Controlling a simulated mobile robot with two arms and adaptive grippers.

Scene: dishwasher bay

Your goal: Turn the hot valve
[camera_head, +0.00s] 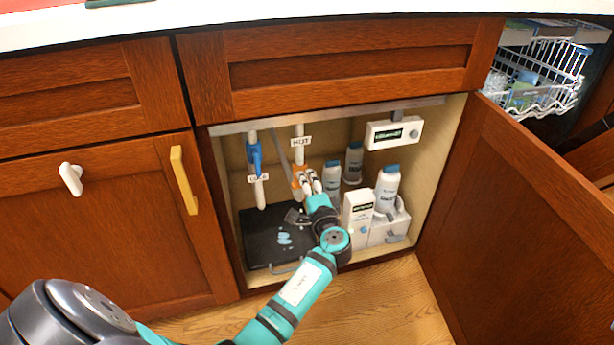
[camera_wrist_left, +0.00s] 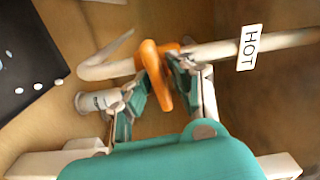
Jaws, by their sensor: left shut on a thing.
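The hot valve has an orange handle (camera_wrist_left: 154,70) on a white pipe with a HOT tag (camera_head: 301,141); the tag also shows in the left wrist view (camera_wrist_left: 249,47). My left gripper (camera_head: 307,184) reaches into the open cabinet and is at the orange handle. In the left wrist view its fingers (camera_wrist_left: 160,85) are on both sides of the handle, shut on it. In the head view the fingers hide part of the handle. My right gripper is not in view.
A blue valve (camera_head: 255,158) hangs on a pipe at left. A black tray (camera_head: 262,238) lies on the cabinet floor. Bottles (camera_head: 386,187) and a white box (camera_head: 357,212) stand at right. The open door (camera_head: 520,200) bounds the right side.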

